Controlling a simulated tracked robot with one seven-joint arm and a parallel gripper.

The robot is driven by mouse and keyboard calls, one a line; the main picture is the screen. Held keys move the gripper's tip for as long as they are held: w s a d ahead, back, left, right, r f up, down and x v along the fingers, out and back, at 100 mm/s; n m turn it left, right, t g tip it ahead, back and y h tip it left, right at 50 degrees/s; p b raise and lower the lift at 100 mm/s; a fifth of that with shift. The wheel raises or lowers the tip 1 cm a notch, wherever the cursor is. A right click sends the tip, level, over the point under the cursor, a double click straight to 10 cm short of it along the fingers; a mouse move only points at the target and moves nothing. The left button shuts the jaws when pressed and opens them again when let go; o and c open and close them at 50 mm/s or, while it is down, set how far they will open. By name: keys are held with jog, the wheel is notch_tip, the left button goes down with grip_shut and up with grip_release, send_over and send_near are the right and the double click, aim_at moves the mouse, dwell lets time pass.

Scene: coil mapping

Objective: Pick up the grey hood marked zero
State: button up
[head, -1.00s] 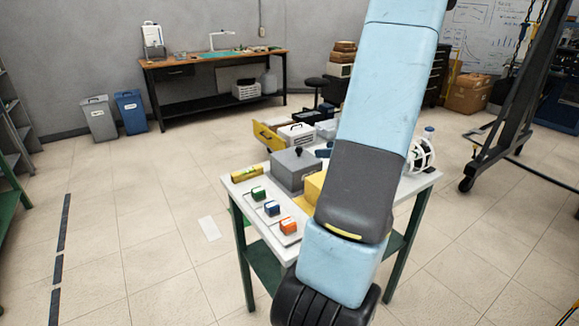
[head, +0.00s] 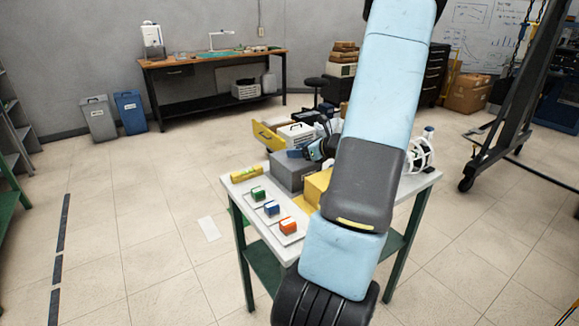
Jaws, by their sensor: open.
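The grey hood (head: 288,176) is a box-shaped cover at the back of the small white-topped table, left of my arm. No zero mark on it is readable at this size. Its top knob is hidden by my gripper (head: 309,152), which is at the hood's top, seen partly behind my arm. The gripper's jaws are open; whether they are around the knob or only above it, I cannot tell. A yellow hood (head: 314,188) stands just in front and to the right of the grey one, partly covered by my arm.
Green (head: 258,193), blue (head: 271,209) and orange (head: 288,226) blocks sit on pale plates along the table's left side. A yellow bar (head: 247,173) lies at its back left corner. A white caged object (head: 421,154) stands at the right. An open yellow drawer (head: 268,135) is behind.

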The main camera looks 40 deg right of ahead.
jog(key=shift+w+a, duration=0.1)
jog(key=shift+w, duration=0.05)
grip_shut()
dwell(0.5)
